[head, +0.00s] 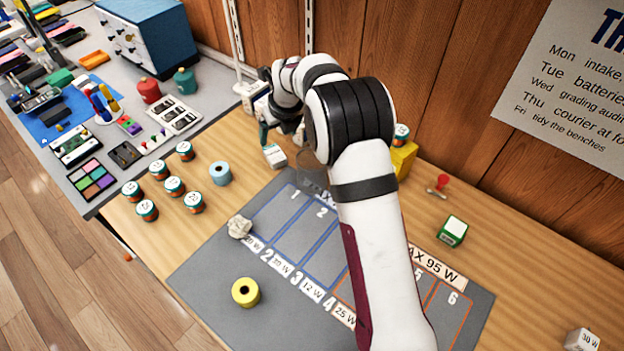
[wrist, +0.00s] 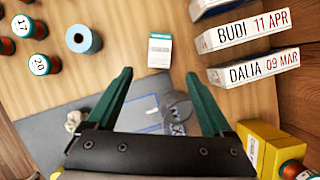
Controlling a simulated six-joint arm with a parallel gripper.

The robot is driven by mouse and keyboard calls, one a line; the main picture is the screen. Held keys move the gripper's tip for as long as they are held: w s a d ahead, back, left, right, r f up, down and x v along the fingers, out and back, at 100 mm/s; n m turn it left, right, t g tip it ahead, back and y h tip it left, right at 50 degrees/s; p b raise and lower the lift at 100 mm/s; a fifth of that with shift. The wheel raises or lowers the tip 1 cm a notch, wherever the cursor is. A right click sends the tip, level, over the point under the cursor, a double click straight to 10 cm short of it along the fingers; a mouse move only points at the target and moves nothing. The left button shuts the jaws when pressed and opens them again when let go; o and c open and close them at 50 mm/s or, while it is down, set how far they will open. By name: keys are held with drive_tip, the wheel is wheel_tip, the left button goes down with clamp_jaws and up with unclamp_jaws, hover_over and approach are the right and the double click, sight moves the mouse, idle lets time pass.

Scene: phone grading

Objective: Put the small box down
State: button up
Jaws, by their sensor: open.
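A small white box (head: 274,157) with a teal edge rests on the wooden table, just beyond the grey mat. It also shows in the wrist view (wrist: 160,50), with fine print on its face. My gripper (wrist: 158,76) is open and empty, and the box lies apart from it, ahead of the gap between the fingertips. In the head view my gripper (head: 282,136) is close to the box, partly behind my arm. Another small white box with a green face (head: 453,231) sits right of my arm.
The grey mat (head: 205,290) has numbered slots, partly hidden by my arm. A clear round object (wrist: 178,107) is near the right finger. A blue roll (head: 220,173) and several green-and-orange spools (head: 173,187) stand left. Labelled white boxes (wrist: 245,35) and a yellow block (wrist: 262,145) are right.

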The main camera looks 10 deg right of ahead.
drive_tip(key=s+d+r+n+g, duration=0.1)
drive_tip(key=s+d+r+n, duration=0.3)
drive_tip(key=s+r+n, duration=0.65)
drive_tip(key=s+d+n+g, duration=0.3)
drive_tip(key=s+n, duration=1.2)
drive_tip(key=s, duration=1.8)
drive_tip(key=shift+d+f, duration=0.15)
drive_tip(key=shift+f, duration=0.2)
